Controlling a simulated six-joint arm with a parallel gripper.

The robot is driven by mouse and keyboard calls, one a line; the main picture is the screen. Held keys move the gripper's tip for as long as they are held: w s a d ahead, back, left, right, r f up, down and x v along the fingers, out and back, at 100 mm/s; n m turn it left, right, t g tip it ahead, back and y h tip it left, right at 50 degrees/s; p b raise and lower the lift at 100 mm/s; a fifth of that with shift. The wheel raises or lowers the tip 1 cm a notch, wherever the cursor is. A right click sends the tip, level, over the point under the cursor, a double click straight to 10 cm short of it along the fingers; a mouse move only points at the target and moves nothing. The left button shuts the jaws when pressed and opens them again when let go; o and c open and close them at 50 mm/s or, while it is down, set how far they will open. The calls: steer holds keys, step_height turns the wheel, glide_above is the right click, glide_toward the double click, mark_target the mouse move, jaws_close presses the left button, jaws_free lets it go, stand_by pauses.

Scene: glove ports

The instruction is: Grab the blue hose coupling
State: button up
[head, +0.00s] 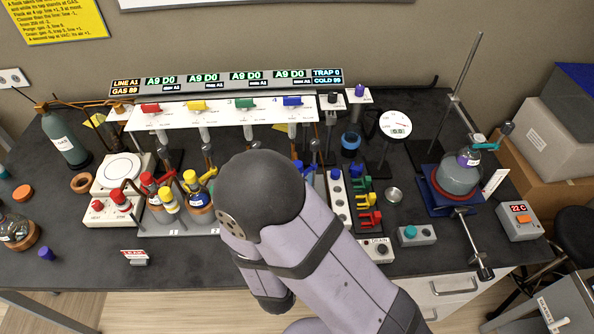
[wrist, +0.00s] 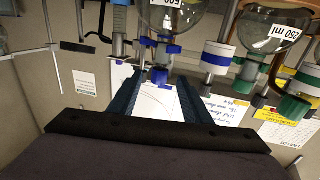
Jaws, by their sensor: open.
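A blue fitting (wrist: 161,75), which looks like the blue hose coupling, shows in the wrist view at the neck of a glass flask (wrist: 178,17). That view appears upside down. My gripper (wrist: 161,82) is open, with its two dark ribbed fingers either side of the line to the fitting. I cannot tell whether they touch it. Nothing is clearly held. In the head view my arm hides the gripper and most of the blue station; a bit of blue (head: 307,170) shows just right of my arm's dark joint.
Bottles with red (head: 148,178) and yellow (head: 190,177) fittings stand left of my arm. A white valve panel (head: 220,113) stands behind. A rack of coloured clips (head: 368,200) is close on the right. A flask (head: 460,175) on a blue stand is farther right.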

steer(key=shift+w, duration=0.1)
steer(key=shift+w+d+f+b, duration=0.1)
steer(key=shift+w+d+b, duration=0.15)
steer(key=shift+w+b, duration=0.55)
steer(key=shift+w+f+b, duration=0.25)
steer(key=shift+w+b, duration=0.45)
steer(key=shift+b, duration=0.2)
steer(key=w+b, duration=0.1)
steer(key=b, duration=0.2)
steer(key=shift+w+d+b, duration=0.1)
steer(key=shift+b, duration=0.25)
steer(key=shift+w+r+b, duration=0.15)
steer(key=shift+b, duration=0.4)
steer(key=shift+w+d+r+b, duration=0.1)
steer(key=shift+r+b, duration=0.05)
steer(key=shift+b, duration=0.15)
jaws_close()
